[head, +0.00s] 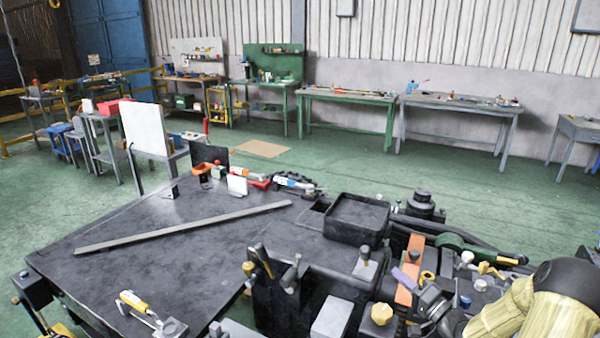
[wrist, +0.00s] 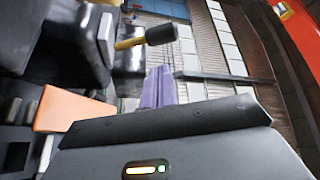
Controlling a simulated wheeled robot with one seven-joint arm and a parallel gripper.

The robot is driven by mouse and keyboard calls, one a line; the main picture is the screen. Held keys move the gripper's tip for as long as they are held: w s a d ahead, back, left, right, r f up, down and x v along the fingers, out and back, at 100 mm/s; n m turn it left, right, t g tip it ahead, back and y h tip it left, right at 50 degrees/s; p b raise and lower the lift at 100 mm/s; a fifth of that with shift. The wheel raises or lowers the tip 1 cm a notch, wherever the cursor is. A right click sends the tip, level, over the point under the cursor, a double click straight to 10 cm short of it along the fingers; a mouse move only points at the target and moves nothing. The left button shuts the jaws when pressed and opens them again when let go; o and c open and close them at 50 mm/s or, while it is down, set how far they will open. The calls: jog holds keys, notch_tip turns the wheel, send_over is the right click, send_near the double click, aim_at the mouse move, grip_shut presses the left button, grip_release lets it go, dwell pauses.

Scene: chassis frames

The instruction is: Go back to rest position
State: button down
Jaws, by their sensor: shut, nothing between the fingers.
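My gripper (head: 405,279) is at the lower right of the head view, with its purple fingers low over the cluttered right side of the dark workbench (head: 150,250). In the wrist view the purple fingers of my gripper (wrist: 157,88) are together, with nothing visible between them. An orange part (head: 411,262) is close beside the fingers in the head view. It also seems to show at the left of the wrist view (wrist: 70,108). My arm comes in from the lower right corner.
A black tray (head: 357,218) and upright tools (head: 265,262) stand left of my gripper. A mallet (wrist: 165,32) shows beyond the fingers in the wrist view. A long flat bar (head: 185,228) lies across the bench. Green floor (head: 450,185) is open behind it.

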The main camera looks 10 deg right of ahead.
jog(key=a+r+n+g+h+p, duration=0.15)
jog(key=a+n+g+h, duration=0.25)
jog(key=a+g+h, duration=0.4)
jog(key=s+a+r+n+g+p, duration=0.1)
jog(key=s+a, duration=0.4)
jog(key=s, duration=0.6)
jog(key=s+a+r+n+g+h+p, duration=0.1)
jog(key=s+a+g, duration=0.4)
jog(key=s, duration=0.6)
notch_tip(320, 180, up, 2)
jog(key=shift+a+r+n+g+h+p, duration=0.2)
jog(key=shift+n+g+h+p, duration=0.15)
jog(key=shift+n+p, duration=0.3)
jog(key=shift+d, duration=0.1)
